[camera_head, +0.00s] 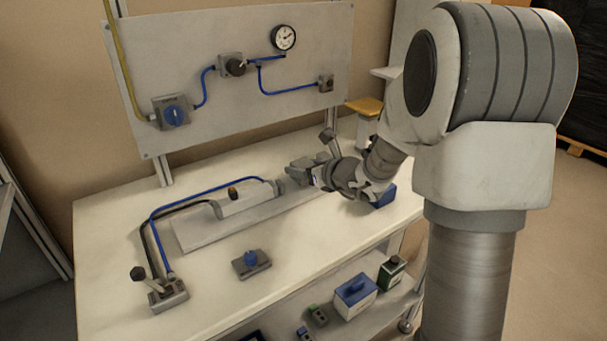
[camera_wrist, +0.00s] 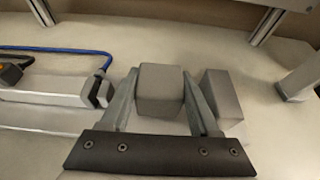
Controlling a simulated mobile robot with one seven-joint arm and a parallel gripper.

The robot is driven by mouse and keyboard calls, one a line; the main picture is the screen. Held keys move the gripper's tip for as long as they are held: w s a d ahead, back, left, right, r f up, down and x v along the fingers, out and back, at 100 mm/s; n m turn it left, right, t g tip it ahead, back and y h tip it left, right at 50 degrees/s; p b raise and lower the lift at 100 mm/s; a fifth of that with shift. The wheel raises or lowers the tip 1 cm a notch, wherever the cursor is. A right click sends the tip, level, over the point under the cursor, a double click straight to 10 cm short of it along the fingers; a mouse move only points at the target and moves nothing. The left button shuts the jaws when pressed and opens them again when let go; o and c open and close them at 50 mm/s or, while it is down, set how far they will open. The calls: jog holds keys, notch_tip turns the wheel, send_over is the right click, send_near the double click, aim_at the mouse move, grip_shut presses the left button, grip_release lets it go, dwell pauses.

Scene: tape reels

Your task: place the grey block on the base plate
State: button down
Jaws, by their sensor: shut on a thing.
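My gripper (camera_head: 303,172) reaches in from the right over the far right end of the base plate (camera_head: 203,237), a long flat grey plate on the bench. In the wrist view my gripper (camera_wrist: 160,80) is shut on the grey block (camera_wrist: 160,84), with one finger on each side of it. The block sits level between the fingers. I cannot tell whether its underside touches the plate. Another grey block-like piece (camera_wrist: 222,96) stands close to the right finger. A pale cylinder (camera_head: 246,199) with a blue hose lies along the plate, left of my gripper.
A lever valve (camera_head: 168,297) and a blue-knobbed switch (camera_head: 251,263) stand at the bench front. A blue box (camera_head: 384,196) is right of my gripper. A panel with a gauge (camera_head: 284,38) rises behind. A post foot (camera_wrist: 298,85) stands at right.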

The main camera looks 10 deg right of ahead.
jog(key=shift+f, duration=0.4)
jog(key=shift+f, duration=0.2)
jog(key=shift+c, duration=0.6)
grip_release()
